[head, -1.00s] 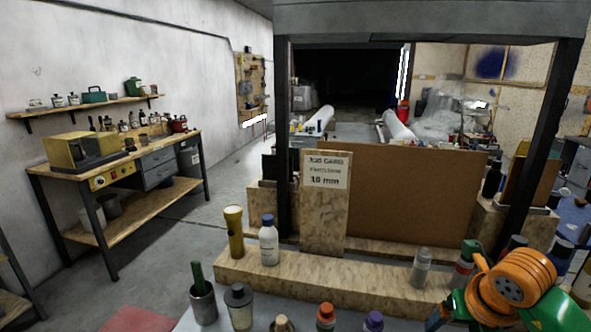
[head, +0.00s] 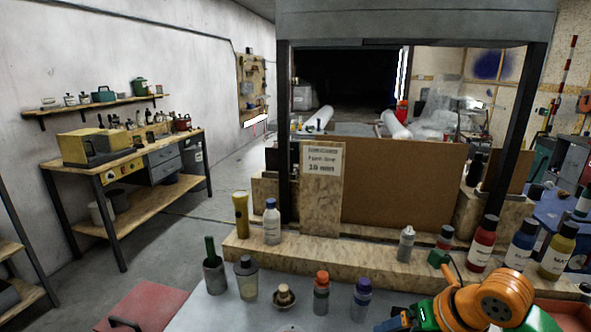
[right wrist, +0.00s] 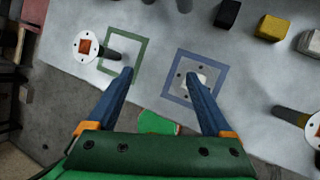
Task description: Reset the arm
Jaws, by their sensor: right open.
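My right arm shows at the lower right of the head view as an orange and green link (head: 497,300). Its gripper is at the bottom edge there and mostly cut off. In the right wrist view my right gripper (right wrist: 159,78) has two blue fingers spread wide with nothing between them. The fingers point over a grey tabletop (right wrist: 235,85). The left fingertip is by a green square outline (right wrist: 146,60); the right fingertip overlaps a blue square outline (right wrist: 222,90) with a small white piece (right wrist: 204,78) inside. My left arm and gripper are not in view.
A wooden ledge (head: 330,258) carries several bottles, including a red one (head: 482,243) and a yellow one (head: 557,250). The wrist view shows a white round-ended piece (right wrist: 81,46) and a yellow block (right wrist: 272,28).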

